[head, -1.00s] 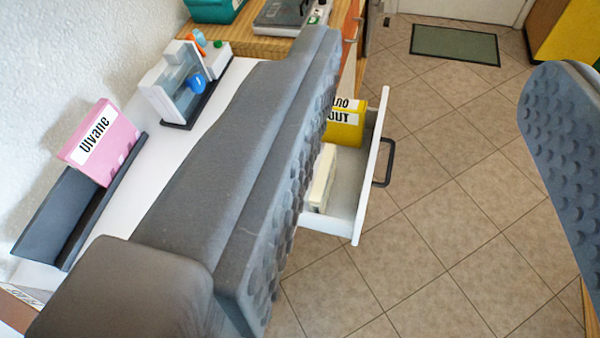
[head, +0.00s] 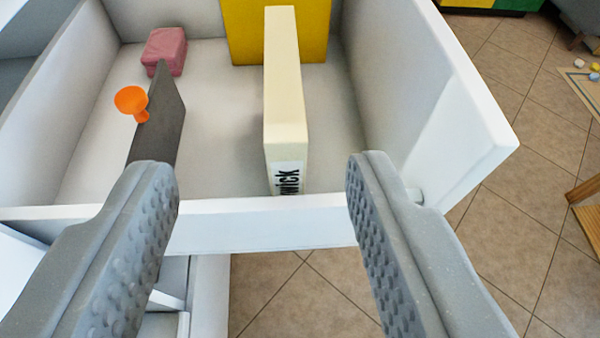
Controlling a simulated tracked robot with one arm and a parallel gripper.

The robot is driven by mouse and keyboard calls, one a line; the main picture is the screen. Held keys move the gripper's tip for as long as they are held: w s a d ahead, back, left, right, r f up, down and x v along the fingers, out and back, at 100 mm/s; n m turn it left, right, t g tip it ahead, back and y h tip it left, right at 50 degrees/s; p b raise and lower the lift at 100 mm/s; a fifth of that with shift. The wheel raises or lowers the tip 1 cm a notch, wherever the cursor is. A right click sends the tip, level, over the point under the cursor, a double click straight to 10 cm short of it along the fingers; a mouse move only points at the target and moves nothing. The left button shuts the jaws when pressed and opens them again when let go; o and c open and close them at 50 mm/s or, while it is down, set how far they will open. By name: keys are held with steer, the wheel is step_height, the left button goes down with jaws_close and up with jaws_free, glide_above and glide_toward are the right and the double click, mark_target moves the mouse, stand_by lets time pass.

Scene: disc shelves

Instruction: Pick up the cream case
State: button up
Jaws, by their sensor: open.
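The cream case (head: 285,90) stands upright on edge inside an open white drawer (head: 260,232). Its narrow near end carries a white label with black letters, partly legible as "wick". My gripper (head: 262,180) is open and empty, with one finger to the left and one to the right of the case's near end. The fingers are nearer the camera than the case, around the drawer's near wall in the picture. Neither finger is seen touching the case.
A yellow case (head: 240,30) stands behind the cream case in the drawer. To the left are a dark grey divider (head: 160,120) with an orange knob (head: 131,102) beside it, and a pink block (head: 164,50). Tiled floor (head: 510,240) lies to the right.

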mark_target(283, 96)
steer(key=x, duration=0.5)
steer(key=b+x, duration=0.1)
steer(key=x, duration=0.2)
steer(key=shift+f, duration=0.3)
steer(key=shift+d+f+b+x, duration=0.15)
steer(key=shift+b+x, duration=0.1)
steer(key=shift+x, duration=0.55)
steer(key=shift+d+b+x, duration=0.2)
steer(key=shift+b+x, duration=0.1)
steer(key=shift+x, duration=0.55)
steer(key=shift+d+f+b+x, duration=0.15)
steer(key=shift+b+x, duration=0.1)
steer(key=shift+x, duration=0.55)
steer(key=shift+w, duration=0.25)
jaws_close()
